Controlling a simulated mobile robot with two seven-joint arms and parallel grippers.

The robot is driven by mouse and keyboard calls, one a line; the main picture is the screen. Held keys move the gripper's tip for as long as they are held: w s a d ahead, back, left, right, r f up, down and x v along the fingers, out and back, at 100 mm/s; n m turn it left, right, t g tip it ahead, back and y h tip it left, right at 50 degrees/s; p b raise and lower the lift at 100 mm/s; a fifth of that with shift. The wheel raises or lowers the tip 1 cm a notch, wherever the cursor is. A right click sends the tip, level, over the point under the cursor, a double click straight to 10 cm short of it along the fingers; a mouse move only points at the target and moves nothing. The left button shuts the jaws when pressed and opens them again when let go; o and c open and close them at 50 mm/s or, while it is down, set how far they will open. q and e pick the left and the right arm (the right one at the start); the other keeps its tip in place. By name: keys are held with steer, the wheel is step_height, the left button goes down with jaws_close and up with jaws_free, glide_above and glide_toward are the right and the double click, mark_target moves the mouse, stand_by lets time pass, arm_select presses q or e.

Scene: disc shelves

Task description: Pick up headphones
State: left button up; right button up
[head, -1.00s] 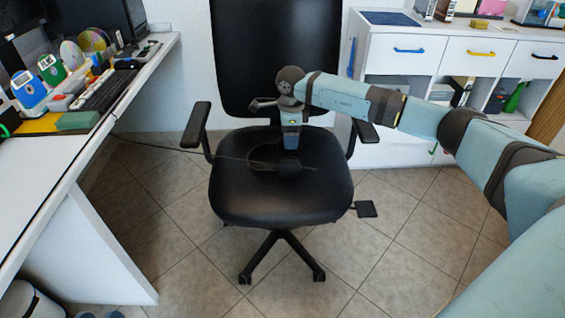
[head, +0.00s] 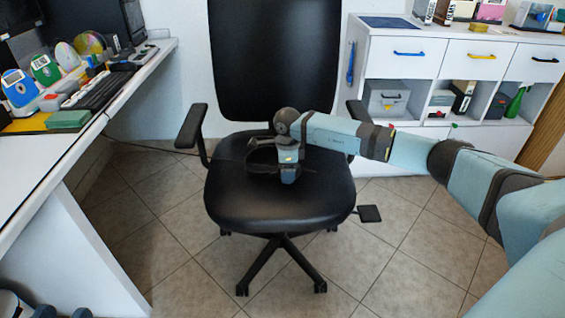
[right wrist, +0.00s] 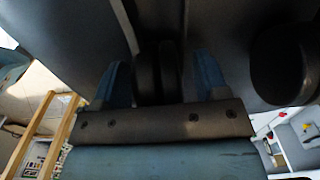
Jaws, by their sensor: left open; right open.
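Black headphones (head: 262,158) lie on the black seat of the office chair (head: 285,205), partly hidden by my right arm. My right gripper (head: 288,180) points down at them, low over the seat. In the right wrist view its blue fingers are apart, with a dark rounded part of the headphones (right wrist: 158,72) between them. Another dark round part, which looks like an ear cup (right wrist: 283,68), is to the right of the fingers. I cannot tell whether the fingers touch the headphones. My left gripper (head: 62,313) just shows at the bottom left edge, open and away from the chair.
The chair's armrests (head: 192,126) and backrest (head: 275,60) surround the seat. A white desk (head: 60,215) with a keyboard and other items stands at left. A white drawer cabinet (head: 440,65) stands behind at right. The tiled floor in front is clear.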

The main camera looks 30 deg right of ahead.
steer(key=c, duration=1.1)
steer(key=shift+r, duration=0.1)
steer(key=shift+c, duration=0.4)
steer(key=shift+r, duration=0.15)
